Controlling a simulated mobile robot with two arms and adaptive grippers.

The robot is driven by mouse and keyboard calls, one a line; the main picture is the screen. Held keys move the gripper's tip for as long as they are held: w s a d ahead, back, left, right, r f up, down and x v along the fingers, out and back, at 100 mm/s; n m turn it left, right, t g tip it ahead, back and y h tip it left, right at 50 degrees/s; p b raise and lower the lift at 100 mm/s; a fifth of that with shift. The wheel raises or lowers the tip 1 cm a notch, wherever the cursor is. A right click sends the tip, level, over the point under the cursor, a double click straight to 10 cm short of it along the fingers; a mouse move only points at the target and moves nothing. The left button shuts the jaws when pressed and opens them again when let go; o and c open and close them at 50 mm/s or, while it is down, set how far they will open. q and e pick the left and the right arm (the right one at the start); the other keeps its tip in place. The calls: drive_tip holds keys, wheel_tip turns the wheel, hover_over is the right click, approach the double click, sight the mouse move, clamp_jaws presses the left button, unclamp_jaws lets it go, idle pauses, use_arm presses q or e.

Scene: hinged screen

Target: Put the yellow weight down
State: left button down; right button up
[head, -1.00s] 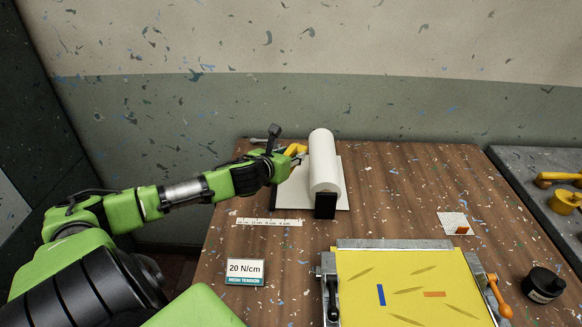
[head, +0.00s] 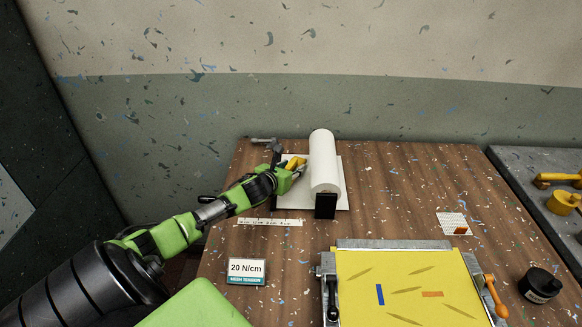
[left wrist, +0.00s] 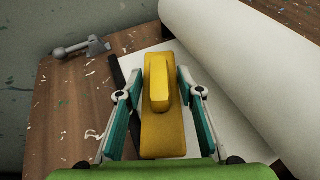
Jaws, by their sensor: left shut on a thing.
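The yellow weight (head: 293,162) is at the left side of the white paper roll, over the white sheet (head: 293,201). In the left wrist view the weight (left wrist: 163,130) is a yellow block with a raised, lighter bar on top, between the two teal-padded fingers. My left gripper (head: 297,168) is shut on it; the gripper also shows in the left wrist view (left wrist: 160,76). I cannot tell whether the weight touches the sheet. My right gripper is not in view.
The white paper roll (head: 323,160) stands close to the right of the gripper, with a black end support (head: 325,206). A grey metal tool (head: 267,142) lies behind. A ruler (head: 269,222) and a "20 N/cm" card (head: 246,271) are in front, and a yellow screen (head: 400,285) is front right.

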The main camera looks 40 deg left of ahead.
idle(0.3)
use_arm(q)
drive_tip(key=shift+f+b, duration=0.35)
drive_tip(key=shift+f, duration=0.05)
drive_tip(key=c, duration=1.4)
unclamp_jaws()
drive_tip(key=shift+s+r+p, duration=0.15)
drive_tip(key=shift+r+p, duration=0.2)
drive_tip(key=shift+r, duration=0.05)
drive_tip(key=v, duration=1.2)
drive_tip(key=shift+b, duration=0.3)
drive_tip(key=shift+f, duration=0.1)
